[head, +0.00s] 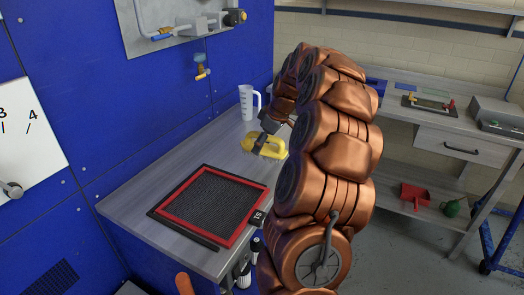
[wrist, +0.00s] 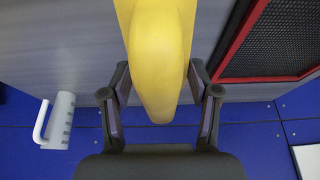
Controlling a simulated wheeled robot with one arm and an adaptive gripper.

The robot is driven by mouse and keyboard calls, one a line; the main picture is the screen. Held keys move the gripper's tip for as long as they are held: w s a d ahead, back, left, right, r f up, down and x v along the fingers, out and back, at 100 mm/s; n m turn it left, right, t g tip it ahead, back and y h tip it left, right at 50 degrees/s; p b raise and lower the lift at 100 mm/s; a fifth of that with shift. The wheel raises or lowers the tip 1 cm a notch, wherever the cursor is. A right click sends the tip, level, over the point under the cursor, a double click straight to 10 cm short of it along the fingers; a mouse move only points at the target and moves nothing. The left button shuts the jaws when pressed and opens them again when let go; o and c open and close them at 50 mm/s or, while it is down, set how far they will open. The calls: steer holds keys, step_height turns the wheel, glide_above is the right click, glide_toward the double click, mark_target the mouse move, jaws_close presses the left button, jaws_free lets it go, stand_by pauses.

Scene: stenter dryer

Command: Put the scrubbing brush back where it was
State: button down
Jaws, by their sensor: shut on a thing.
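The scrubbing brush shows as a yellow body (head: 268,146) above the grey worktop in the head view. It fills the top middle of the wrist view (wrist: 160,60). My gripper (wrist: 160,92) has one finger on each side of the yellow body and is shut on it. In the head view my gripper (head: 262,140) is at the brush, partly hidden by my copper arm. Whether the brush touches the worktop cannot be told.
A red-framed black mesh screen (head: 215,203) lies on the worktop (head: 135,192), left of the brush. A white measuring jug (head: 247,103) stands behind it by the blue wall (head: 110,100). A second bench (head: 415,125) with a drawer stands at the right. Bare worktop shows between screen and jug.

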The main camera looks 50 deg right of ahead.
mark_target(265, 147)
steer(key=shift+w+d, duration=0.15)
steer(key=shift+w, duration=0.1)
steer(key=shift+f, duration=0.2)
steer(key=shift+f+p, duration=0.45)
steer(key=shift+f, duration=1.1)
steer(key=shift+f, duration=0.1)
steer(key=shift+c, duration=1.2)
jaws_free()
steer(key=shift+r, duration=0.2)
steer(key=b+v, duration=0.1)
steer(key=v, duration=1)
steer(key=shift+s+r, duration=0.15)
steer(key=shift+r, duration=0.25)
